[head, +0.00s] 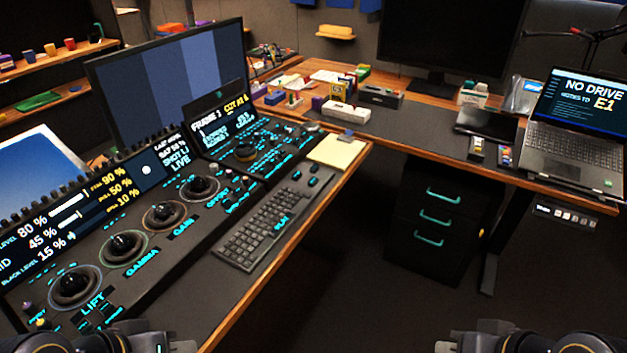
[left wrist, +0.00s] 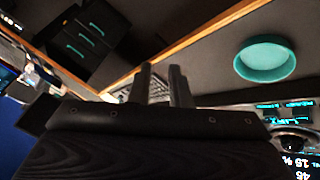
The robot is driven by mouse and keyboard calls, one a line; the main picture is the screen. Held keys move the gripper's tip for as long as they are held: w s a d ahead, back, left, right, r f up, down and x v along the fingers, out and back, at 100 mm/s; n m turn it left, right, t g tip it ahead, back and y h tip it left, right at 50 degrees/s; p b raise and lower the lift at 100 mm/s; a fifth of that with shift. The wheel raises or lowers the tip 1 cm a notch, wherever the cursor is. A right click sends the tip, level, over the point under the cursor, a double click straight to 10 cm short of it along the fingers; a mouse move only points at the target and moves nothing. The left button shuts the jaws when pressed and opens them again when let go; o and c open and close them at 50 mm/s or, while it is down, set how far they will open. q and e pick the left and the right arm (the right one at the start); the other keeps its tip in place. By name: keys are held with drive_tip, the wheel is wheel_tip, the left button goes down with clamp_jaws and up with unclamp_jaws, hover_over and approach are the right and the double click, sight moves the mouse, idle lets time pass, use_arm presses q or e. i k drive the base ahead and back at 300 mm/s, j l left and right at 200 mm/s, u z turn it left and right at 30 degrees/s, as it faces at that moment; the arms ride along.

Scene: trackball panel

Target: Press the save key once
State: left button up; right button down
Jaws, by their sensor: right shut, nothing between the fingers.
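The dark trackball panel (head: 143,278) fills the left of the head view, with several trackballs labelled lift, gamma and gain and several small cyan-lit keys. The cyan lettering on the small keys is too small to read, so I cannot tell which one is the save key. My left gripper (left wrist: 162,82) shows in the left wrist view with its two dark fingers apart and nothing visible between them. In the head view my left arm end is at the lower left edge, close to the panel's front. My right gripper (head: 474,345) is at the bottom edge, shut, mostly cut off, away from the panel.
A keyboard (head: 262,235) and a yellow notepad (head: 337,151) lie right of the panel. Monitors stand behind. A teal round dish (left wrist: 265,60) shows in the left wrist view. Floor between desks is clear.

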sight(314, 182)
drive_tip(key=i+l+u, duration=0.15)
drive_tip(key=u, duration=0.35)
drive_tip(key=i+l+u, duration=0.1)
drive_tip(key=l+u, duration=0.15)
drive_tip(key=u, duration=0.25)
drive_tip(key=i+l+u, duration=0.1)
drive_tip(key=l, duration=0.4)
drive_tip(key=i+l+u, duration=0.1)
drive_tip(key=l, duration=0.4)
drive_tip(key=i+l+u, duration=0.1)
drive_tip(key=l, duration=0.45)
drive_tip(key=i+l+u, duration=0.1)
drive_tip(key=l, duration=0.4)
